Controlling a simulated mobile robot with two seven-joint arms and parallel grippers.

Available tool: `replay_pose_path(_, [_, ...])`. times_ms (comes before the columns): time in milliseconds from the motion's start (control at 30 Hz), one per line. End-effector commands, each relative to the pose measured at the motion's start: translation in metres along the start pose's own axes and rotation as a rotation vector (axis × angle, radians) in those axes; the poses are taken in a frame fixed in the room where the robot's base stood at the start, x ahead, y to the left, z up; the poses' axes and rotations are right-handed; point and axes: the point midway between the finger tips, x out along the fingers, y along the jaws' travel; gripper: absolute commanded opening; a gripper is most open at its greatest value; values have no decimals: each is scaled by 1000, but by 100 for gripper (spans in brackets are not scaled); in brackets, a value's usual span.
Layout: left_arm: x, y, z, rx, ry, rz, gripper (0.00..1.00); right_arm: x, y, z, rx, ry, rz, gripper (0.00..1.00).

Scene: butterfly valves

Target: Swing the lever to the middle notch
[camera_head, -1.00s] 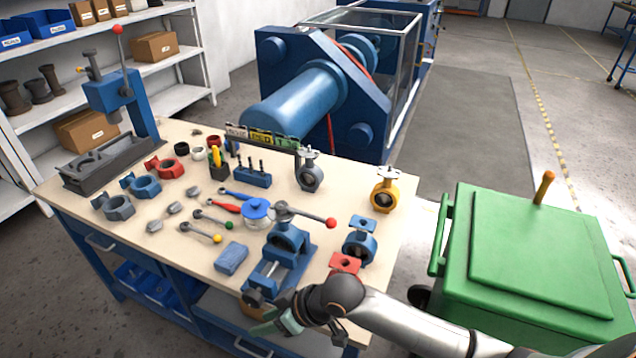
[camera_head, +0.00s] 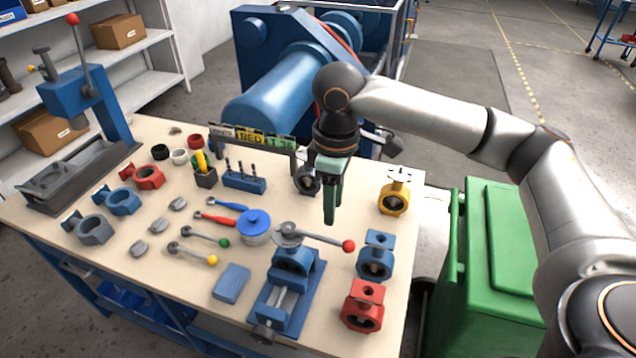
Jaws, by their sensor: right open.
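The lever (camera_head: 318,239) is a grey bar with a red ball knob (camera_head: 348,246). It sits on top of a blue butterfly valve (camera_head: 293,259) held in a blue vise (camera_head: 275,312) near the bench's front right. The lever points right and slightly toward me. The notches cannot be made out at this size. My right gripper (camera_head: 331,218) points down, its green fingers above and beyond the lever in the picture, apart from the knob. It is open and empty; its fingers overlap in this view. My left gripper is not in view.
Blue (camera_head: 375,262), red (camera_head: 362,310) and yellow (camera_head: 394,198) valves stand to the right of the vise. A sign rack (camera_head: 270,141) stands behind. A blue-lidded jar (camera_head: 254,224), loose levers and a blue block (camera_head: 231,284) lie left. A green bin (camera_head: 480,270) stands right of the bench.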

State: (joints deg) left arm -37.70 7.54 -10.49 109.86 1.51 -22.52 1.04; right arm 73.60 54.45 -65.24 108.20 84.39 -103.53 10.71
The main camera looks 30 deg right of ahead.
Motion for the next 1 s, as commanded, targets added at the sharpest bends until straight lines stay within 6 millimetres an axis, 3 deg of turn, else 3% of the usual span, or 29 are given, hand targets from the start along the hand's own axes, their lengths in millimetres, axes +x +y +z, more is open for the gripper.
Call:
replay_pose_path(200, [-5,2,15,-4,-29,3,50,11,0,1,0,-6,-1,42])
replay_pose_path(367, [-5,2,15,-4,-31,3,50,29,0,2,-1,-5,-1,42])
replay_pose_path(600, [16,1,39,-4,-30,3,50,62,0,1,0,-2,1,42])
replay_pose_path(1000, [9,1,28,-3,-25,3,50,87,0,0,-1,-1,0,42])
